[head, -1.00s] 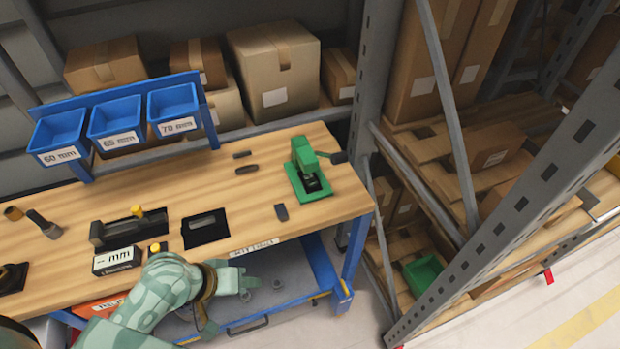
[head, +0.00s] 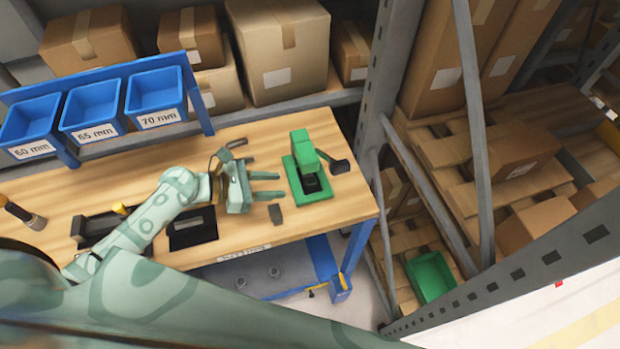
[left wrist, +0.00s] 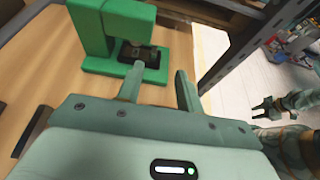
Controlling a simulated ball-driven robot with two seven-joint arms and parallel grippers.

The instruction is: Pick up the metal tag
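A small flat grey piece (head: 275,214), perhaps the metal tag, lies on the workbench's wooden top (head: 340,205) near its front edge. My left gripper (head: 281,185) is open and empty, just behind that piece in the head view, its fingers pointing right. Its fingers also show apart in the left wrist view (left wrist: 160,70). The grey piece cannot be made out there. A dark strip (head: 237,143) lies behind the left gripper; a similar dark piece shows in the left wrist view (left wrist: 38,122). My right gripper (left wrist: 263,106) shows small at the right there, its prongs apart.
A green press (head: 305,163) with a dark lever stands right of the left gripper. A black plate (head: 192,240) lies left of it. Blue bins (head: 155,92) hang at the back left. A grey rack post (head: 385,80) stands beyond the bench's right end.

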